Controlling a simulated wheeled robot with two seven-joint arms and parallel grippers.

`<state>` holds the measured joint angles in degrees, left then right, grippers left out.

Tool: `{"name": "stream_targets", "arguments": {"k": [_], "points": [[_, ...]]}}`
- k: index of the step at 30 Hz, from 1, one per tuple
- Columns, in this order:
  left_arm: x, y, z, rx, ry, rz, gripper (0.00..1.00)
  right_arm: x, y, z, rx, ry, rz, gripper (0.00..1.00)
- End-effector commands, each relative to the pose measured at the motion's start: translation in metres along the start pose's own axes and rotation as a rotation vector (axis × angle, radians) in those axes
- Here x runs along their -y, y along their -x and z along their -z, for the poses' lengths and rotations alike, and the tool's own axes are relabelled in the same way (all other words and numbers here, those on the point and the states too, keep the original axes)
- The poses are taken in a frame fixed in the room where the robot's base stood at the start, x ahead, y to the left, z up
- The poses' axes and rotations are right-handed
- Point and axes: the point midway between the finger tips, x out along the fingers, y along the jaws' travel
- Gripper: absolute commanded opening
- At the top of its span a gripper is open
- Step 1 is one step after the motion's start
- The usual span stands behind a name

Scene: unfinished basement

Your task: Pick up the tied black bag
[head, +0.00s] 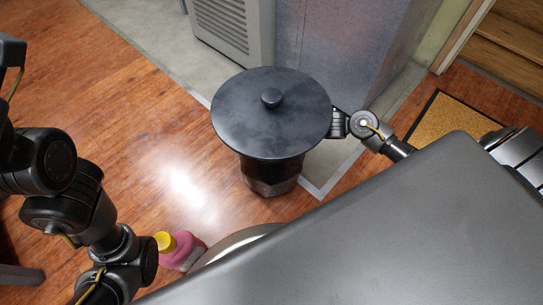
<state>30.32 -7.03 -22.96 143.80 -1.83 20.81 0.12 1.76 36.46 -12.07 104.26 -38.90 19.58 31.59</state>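I see no clearly tied black bag. A large round dark lid (265,108) with a knob covers the top of a dark can-like body (271,170) standing on the floor; what is inside is hidden. My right gripper (338,123) is at the lid's right edge. Its fingertips are hidden by the lid or too small to make out, so I cannot tell if it grips the rim. My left arm comes in from the left and bends down to the bottom edge, left of the pink bottle; its fingers do not show.
A pink bottle (183,251) with a yellow cap stands by a pale rounded thing (236,242) at the bottom. A grey vented cabinet (232,28) is behind. A yellow-brown doormat (447,116) and wooden steps (505,45) are at right. Wood floor at left is clear.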

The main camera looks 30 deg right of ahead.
Motion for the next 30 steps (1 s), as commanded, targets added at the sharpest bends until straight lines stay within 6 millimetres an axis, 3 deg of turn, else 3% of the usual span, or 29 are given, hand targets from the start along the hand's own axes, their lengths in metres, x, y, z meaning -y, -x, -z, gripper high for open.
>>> {"name": "stream_targets", "arguments": {"k": [5, 17, 30], "points": [[0.0002, -0.0004, -0.0002, 0.001, 0.0, 0.0, 0.57, 0.0001, 0.0002, 0.0006, 0.0, 0.0, 0.0, 0.54], [0.0002, 0.0001, 0.0, 0.002, -0.001, 0.0, 0.57, 0.0, 0.0006, 0.0003, 0.0, -0.001, 0.0, 0.02], [0.0002, -0.0001, -0.0001, 0.002, -0.001, 0.0, 0.57, -0.0006, 0.0004, 0.0022, -0.004, 0.002, -0.001, 0.0]]}}
